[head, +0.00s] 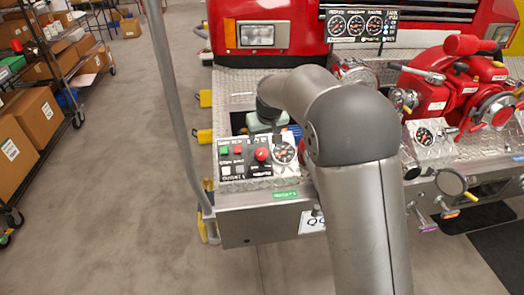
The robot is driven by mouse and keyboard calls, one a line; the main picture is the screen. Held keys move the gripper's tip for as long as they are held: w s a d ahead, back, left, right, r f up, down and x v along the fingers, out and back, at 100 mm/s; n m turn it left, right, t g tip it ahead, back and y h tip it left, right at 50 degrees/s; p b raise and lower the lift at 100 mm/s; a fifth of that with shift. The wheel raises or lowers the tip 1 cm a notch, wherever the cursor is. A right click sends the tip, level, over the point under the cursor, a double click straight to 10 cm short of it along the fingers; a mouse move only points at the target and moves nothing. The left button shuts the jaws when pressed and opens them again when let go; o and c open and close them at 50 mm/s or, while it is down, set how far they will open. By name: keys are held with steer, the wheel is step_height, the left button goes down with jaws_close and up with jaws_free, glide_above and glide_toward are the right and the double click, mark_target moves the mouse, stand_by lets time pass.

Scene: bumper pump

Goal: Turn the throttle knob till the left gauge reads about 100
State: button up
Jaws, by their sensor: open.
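A red round knob (261,154), the likely throttle knob, stands on the black control panel (247,170) at the truck's front left. Its label is too small to read. The left gauge (336,25) is the first of three dials in the black gauge panel at the top. Its needle is too small to read. My gripper (266,126) is pointed down just above and behind the red knob, seemingly apart from it. My arm and wrist partly cover it, and its fingertips are hard to make out.
A small gauge (283,153) sits right of the knob. Green and red buttons (231,149) and grey ones are on its left. Red pump fittings (455,85) stand at the right. Shelves with boxes (30,130) are far left. The floor left of the bumper is clear.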

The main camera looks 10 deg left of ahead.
mark_target(262, 152)
steer(key=p+x, duration=0.1)
steer(key=x, duration=1)
steer(key=shift+f, duration=0.2)
steer(key=c, duration=1)
